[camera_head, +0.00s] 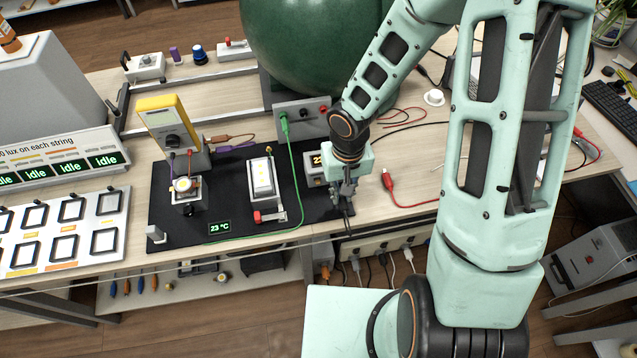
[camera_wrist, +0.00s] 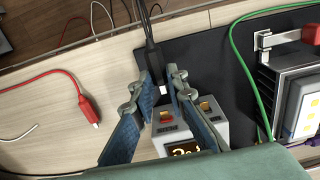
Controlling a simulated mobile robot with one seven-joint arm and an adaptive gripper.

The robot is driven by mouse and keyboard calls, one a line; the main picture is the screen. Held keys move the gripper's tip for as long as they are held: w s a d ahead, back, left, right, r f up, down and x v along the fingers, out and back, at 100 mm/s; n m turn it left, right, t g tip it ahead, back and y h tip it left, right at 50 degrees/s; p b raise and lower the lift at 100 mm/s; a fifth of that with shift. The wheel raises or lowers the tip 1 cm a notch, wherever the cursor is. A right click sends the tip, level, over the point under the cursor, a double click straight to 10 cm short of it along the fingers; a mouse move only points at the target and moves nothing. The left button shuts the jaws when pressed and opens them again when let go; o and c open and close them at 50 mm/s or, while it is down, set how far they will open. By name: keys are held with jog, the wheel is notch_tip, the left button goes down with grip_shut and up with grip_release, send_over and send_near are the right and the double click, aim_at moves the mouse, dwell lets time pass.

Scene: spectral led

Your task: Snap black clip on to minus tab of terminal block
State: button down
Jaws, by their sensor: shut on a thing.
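My gripper (camera_head: 345,190) points down at the right end of the black mat. In the wrist view its two blue-grey fingers (camera_wrist: 153,88) are on either side of a black clip (camera_wrist: 153,62) with a dark cable trailing toward the top. The clip's light metal tip points at a small grey block (camera_wrist: 215,130) with two raised tabs, one marked red and one dark with a yellowish spot, and a lit display. I cannot tell whether the clip touches the block. In the head view my gripper partly hides this block (camera_head: 316,168).
A red clip (camera_head: 388,181) on a red lead lies on bare table to the right. A green lead (camera_head: 297,165) runs from the grey supply box (camera_head: 300,118) across the mat. An LED panel (camera_head: 262,178), a yellow meter (camera_head: 165,117) and a green sphere (camera_head: 300,45) stand nearby.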

jog(key=shift+s+a+b, duration=0.2)
jog(key=shift+a+b, duration=0.05)
jog(key=shift+a, duration=0.5)
jog(key=shift+s+a+b, duration=0.25)
jog(key=shift+a+b, duration=0.05)
jog(key=shift+a, duration=0.45)
jog(key=shift+s+a+b, duration=0.2)
jog(key=shift+a+b, duration=0.05)
jog(key=shift+a, duration=0.5)
jog(key=c, duration=2.6)
grip_release()
grip_shut()
jog(key=shift+w+a, duration=0.25)
jog(key=shift+w, duration=0.5)
jog(key=shift+w+a, duration=0.2)
jog(key=shift+w, duration=0.5)
jog(key=shift+w+b, duration=0.15)
jog(key=shift+b, duration=0.25)
jog(key=shift+w+a, duration=0.15)
jog(key=shift+w, duration=0.2)
